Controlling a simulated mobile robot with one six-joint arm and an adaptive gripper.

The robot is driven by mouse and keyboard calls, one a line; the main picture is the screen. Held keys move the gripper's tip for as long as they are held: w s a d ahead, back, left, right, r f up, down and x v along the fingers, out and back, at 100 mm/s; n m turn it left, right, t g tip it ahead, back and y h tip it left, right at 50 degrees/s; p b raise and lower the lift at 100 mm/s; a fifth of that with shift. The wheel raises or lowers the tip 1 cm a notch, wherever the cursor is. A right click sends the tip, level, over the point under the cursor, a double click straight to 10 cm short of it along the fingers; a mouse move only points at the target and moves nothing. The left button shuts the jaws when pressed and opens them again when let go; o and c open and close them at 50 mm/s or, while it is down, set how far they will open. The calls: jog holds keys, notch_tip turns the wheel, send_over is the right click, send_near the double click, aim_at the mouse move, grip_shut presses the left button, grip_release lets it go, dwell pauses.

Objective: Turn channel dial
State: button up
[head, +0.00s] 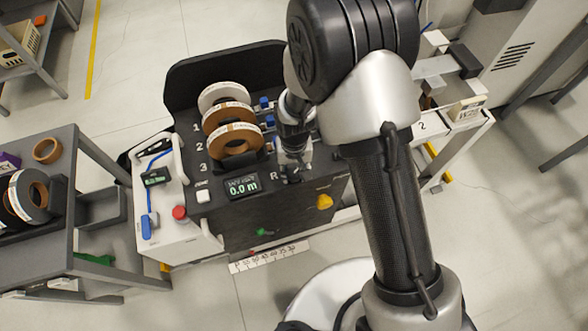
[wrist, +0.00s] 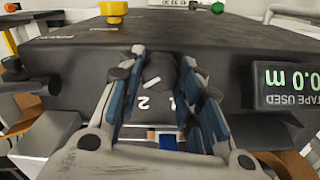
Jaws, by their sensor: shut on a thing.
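The channel dial (wrist: 157,70) is a dark knob on the black panel, seen between my fingers in the wrist view. Upside-down white marks "2" and "1" show beside it. My gripper (wrist: 162,66) is shut on the dial, with a blue-padded finger on either side. In the head view my gripper (head: 292,168) reaches down to the panel, right of the tape rolls, and hides the dial. The tape display (head: 242,187) reads 0.0 m; it also shows upside down in the wrist view (wrist: 285,82).
Three tape rolls (head: 231,117) stand left of my gripper. A yellow knob (head: 324,202) and a green knob (head: 262,232) sit on the front face. A red button (head: 179,212) is at the left. A grey shelf cart (head: 69,145) stands farther left.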

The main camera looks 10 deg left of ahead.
aim_at(294, 173)
jog(key=shift+m, duration=1.1)
jog(key=o, duration=1.1)
notch_tip(294, 173, up, 12)
